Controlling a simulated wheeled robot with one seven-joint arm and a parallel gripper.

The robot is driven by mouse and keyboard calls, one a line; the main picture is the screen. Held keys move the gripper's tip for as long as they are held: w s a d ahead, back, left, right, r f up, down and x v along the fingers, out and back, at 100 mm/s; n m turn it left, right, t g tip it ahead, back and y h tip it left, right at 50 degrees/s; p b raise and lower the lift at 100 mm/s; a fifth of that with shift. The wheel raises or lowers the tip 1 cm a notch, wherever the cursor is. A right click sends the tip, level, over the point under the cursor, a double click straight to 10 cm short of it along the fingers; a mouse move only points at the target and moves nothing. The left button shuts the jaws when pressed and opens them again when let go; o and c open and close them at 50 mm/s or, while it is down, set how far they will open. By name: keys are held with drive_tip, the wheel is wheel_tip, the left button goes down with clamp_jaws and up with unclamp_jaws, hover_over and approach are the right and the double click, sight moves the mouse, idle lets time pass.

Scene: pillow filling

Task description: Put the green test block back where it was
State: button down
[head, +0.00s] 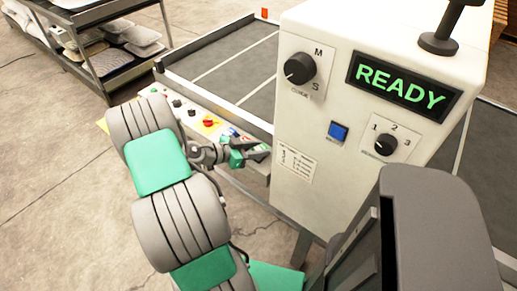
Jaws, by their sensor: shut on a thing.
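My gripper (261,153) is near the middle of the picture, in front of the left edge of the white machine cabinet (300,120). Its dark fingers are shut on a small green piece, the green test block (262,147), which shows only in part. The gripper and block are beside the right end of the low control strip (208,122). I cannot tell whether the block touches the strip or is held above it.
The cabinet carries a green READY display (404,84), an M/S knob (299,68), a blue button (338,131) and a 1-2-3 knob (386,144). A dark table bed (235,72) lies behind the strip. A shelf rack (85,20) with pillows stands back left. Floor at left is clear.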

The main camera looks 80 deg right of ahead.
drive_tip(key=shift+f, duration=0.1)
drive_tip(key=shift+f+b, duration=0.15)
drive_tip(key=shift+b, duration=0.15)
drive_tip(key=c, duration=1)
unclamp_jaws()
